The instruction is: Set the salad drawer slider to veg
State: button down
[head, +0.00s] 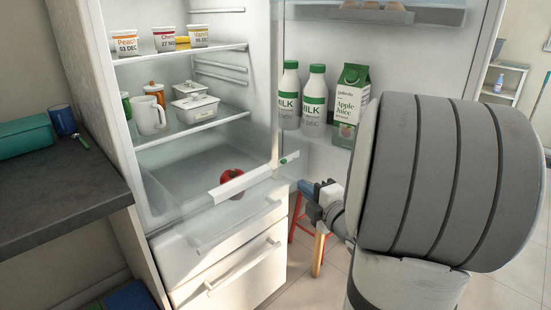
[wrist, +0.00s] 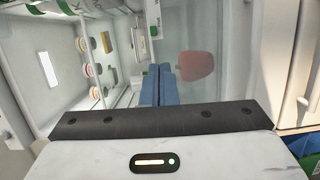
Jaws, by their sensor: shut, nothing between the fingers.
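The salad drawer (head: 190,180) is a clear drawer low in the open fridge, with a red pepper or apple (head: 232,178) inside. A pale strip (head: 240,183) runs along its top front edge. A small green piece (head: 289,160), which looks like the slider, sits near the strip's right end; its markings are too small to read. My gripper (head: 305,187) is to the right of the drawer front, just below the green piece and apart from it. In the wrist view, its blue fingers (wrist: 159,86) are together and empty, with the blurred red item (wrist: 196,66) beyond. The fingers hide part of the drawer front.
The open fridge door holds milk bottles (head: 288,95) and an apple juice carton (head: 350,105) close above my gripper. White drawers (head: 240,265) are below the salad drawer. A dark counter (head: 60,190) is at the left.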

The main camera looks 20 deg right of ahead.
aim_at(277, 163)
jog(key=w+p, duration=0.1)
jog(key=w, duration=0.2)
jog(key=w+p, duration=0.1)
jog(key=w, duration=0.2)
jog(key=w+a+p, duration=0.1)
jog(key=w, duration=0.2)
jog(key=shift+w+a+r+p, duration=0.1)
jog(key=shift+w+r+p, duration=0.2)
jog(key=shift+w, duration=0.1)
jog(key=shift+f, duration=0.1)
